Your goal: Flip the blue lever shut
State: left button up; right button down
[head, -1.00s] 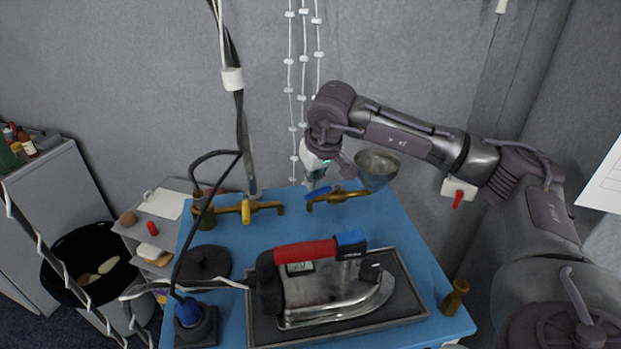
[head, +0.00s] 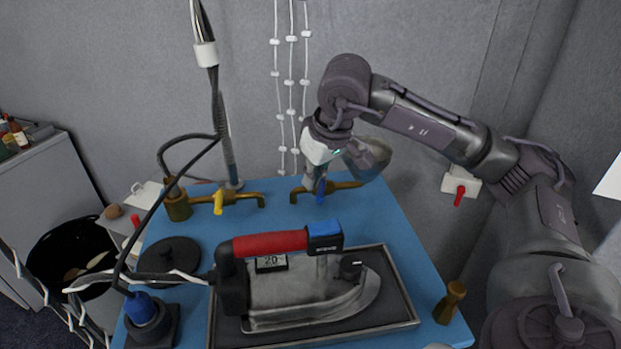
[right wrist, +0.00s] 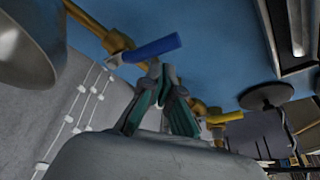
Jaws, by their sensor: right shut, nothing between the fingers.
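The blue lever (head: 321,191) sits on a brass tap (head: 345,186) at the back of the blue table. It points toward the front, crosswise to the tap's pipe. In the right wrist view the blue lever (right wrist: 155,47) lies just beyond my fingertips. My right gripper (head: 310,183) is shut and empty, close beside the lever on its left. In the right wrist view its fingers (right wrist: 160,70) meet at the tips; whether they touch the lever I cannot tell. My left gripper is not in view.
A second brass tap with a yellow lever (head: 218,202) stands to the left. A metal bowl (head: 372,154) hangs right of my gripper. An iron with a red handle (head: 270,243) rests on a grey tray (head: 405,325) in front. A dark round lid (head: 170,258) lies at left.

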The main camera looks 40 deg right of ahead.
jog(key=shift+w, duration=0.1)
jog(key=shift+w+d, duration=0.5)
jog(key=shift+w, duration=0.1)
jog(key=v, duration=1.2)
jog(key=shift+f, duration=0.1)
